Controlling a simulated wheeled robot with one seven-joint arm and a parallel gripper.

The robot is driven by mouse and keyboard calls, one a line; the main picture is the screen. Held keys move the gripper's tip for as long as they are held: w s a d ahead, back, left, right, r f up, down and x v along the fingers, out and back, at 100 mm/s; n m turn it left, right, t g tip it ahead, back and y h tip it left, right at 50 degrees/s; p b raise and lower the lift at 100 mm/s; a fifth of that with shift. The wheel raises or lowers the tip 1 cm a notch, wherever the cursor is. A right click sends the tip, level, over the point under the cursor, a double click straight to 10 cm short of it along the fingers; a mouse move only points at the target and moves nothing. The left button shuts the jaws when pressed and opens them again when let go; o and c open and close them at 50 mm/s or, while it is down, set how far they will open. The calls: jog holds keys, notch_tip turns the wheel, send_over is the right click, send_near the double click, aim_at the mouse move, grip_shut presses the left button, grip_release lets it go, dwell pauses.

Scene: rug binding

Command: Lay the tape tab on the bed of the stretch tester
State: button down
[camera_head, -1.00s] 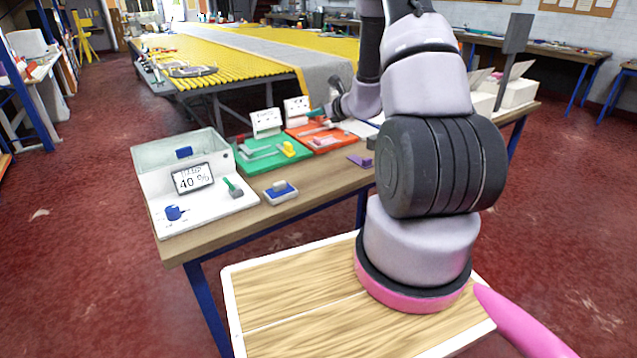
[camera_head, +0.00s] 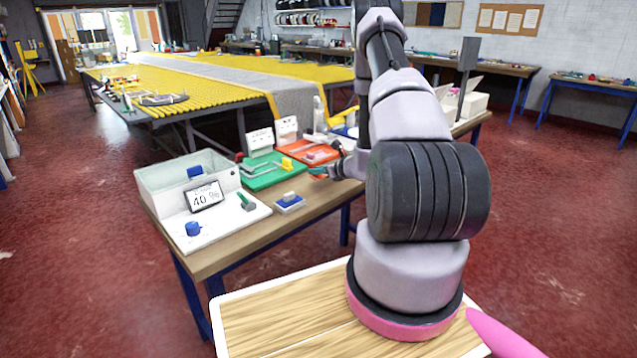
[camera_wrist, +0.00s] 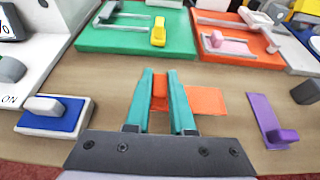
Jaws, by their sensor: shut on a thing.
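My gripper (camera_wrist: 161,76) has its two teal fingers shut on an orange tape tab (camera_wrist: 208,102); its upright grip is between the fingers and its flat part sticks out to the right. In the head view my gripper (camera_head: 322,172) is over the near part of the bench. Ahead are a green board (camera_wrist: 118,42) with metal rails and a yellow block, and an orange board (camera_wrist: 240,56) with rails and a pink block. I cannot tell which board is the stretch tester. A purple tab (camera_wrist: 264,118) with an upright block lies to the right.
A blue-and-white pad (camera_wrist: 55,116) with a grey knob lies left of my gripper. A white device (camera_head: 196,205) with a "40 %" display stands at the bench's left end. Two white cards (camera_head: 260,141) stand behind the boards. Bare wood lies around the fingers.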

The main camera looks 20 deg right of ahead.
aim_at(317, 178)
jog(key=shift+f, duration=2.1)
jog(key=shift+f, duration=0.1)
jog(key=c, duration=0.8)
grip_release()
